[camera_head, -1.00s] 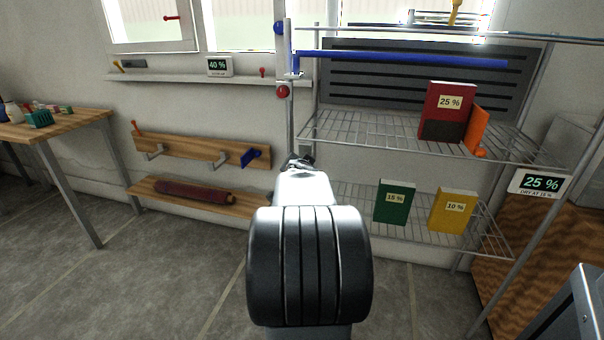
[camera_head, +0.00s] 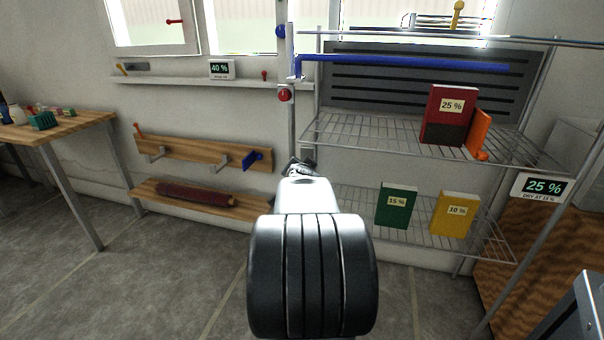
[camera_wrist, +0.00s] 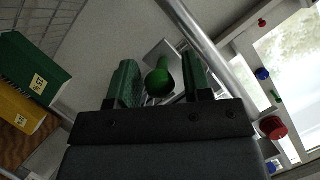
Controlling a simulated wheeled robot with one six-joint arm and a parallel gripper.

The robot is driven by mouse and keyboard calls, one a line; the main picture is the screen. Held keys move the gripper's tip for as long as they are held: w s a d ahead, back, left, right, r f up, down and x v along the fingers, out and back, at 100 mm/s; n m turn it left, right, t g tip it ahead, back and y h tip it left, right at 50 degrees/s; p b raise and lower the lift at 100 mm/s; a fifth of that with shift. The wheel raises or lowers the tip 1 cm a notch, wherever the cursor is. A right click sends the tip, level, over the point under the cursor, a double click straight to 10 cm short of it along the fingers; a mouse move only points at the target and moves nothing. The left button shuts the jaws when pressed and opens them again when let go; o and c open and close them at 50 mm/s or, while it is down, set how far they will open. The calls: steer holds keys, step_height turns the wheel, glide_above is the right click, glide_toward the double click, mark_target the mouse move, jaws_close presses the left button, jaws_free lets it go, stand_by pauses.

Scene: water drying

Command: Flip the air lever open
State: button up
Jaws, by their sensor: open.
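In the wrist view a green lever with a round ball end (camera_wrist: 159,82) stands between the two green fingers of my gripper (camera_wrist: 158,78). A pale plate shows behind it. The fingers are apart, one on each side of the lever, and I see no clear contact. No label shows that this is the air lever. In the head view my arm reaches toward the rack's left post (camera_head: 291,130). It hides most of the gripper and the green lever there.
A wire rack (camera_head: 370,140) holds red, green and yellow books. A blue bar (camera_head: 400,62) crosses above its upper shelf. A red knob (camera_head: 285,95) sits on the left post, also in the wrist view (camera_wrist: 273,127).

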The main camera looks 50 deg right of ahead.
steer(key=p+v, duration=0.6)
steer(key=v, duration=0.7)
steer(key=shift+r, duration=0.1)
